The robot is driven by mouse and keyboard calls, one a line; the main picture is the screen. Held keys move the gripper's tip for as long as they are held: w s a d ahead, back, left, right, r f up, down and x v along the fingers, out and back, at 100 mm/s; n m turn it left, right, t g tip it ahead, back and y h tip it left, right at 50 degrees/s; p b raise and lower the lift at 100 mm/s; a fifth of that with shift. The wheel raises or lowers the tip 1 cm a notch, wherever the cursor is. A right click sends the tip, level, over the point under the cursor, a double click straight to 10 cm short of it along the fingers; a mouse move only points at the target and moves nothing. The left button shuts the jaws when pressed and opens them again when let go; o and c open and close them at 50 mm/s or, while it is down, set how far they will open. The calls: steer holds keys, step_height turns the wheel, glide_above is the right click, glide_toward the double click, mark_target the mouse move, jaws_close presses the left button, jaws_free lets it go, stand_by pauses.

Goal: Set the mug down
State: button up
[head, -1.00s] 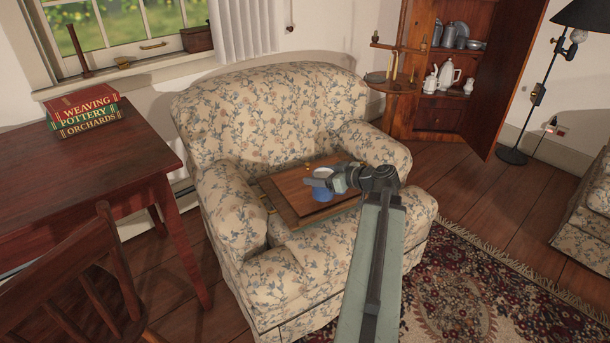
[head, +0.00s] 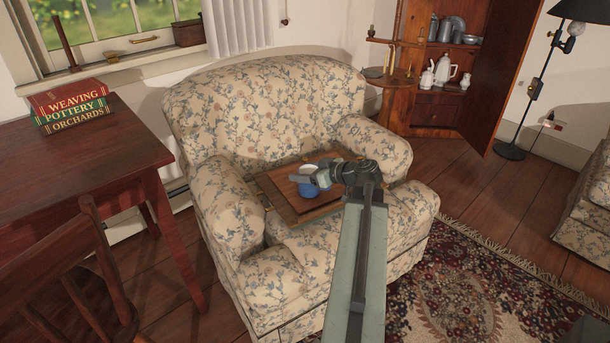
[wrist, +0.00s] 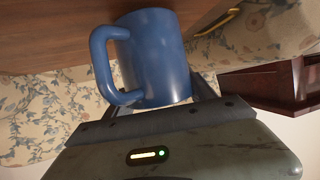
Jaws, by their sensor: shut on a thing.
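A blue mug (head: 309,189) shows in the head view over a wooden board (head: 285,207) that lies on the seat of a flowered armchair. My gripper (head: 302,179) is shut on the mug, and its dark fingers partly cover it. In the wrist view the mug (wrist: 152,58) is between the fingers, with its handle to the left. The wooden board (wrist: 50,35) fills the upper left of that view. I cannot tell whether the mug touches the board.
The armchair (head: 262,105) has padded arms on both sides of the board. A dark red table (head: 80,170) with stacked books (head: 68,107) stands at left, with a wooden chair (head: 70,260) in front. A cabinet (head: 432,110) and a lamp (head: 545,70) stand at the back right.

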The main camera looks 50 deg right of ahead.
steer(key=shift+f, duration=0.15)
steer(key=o, duration=1.7)
steer(key=shift+o, duration=0.2)
steer(key=shift+r, duration=0.25)
steer(key=p+v, duration=0.4)
steer(key=v, duration=0.8)
steer(key=shift+p, duration=0.35)
steer(key=shift+s, duration=0.1)
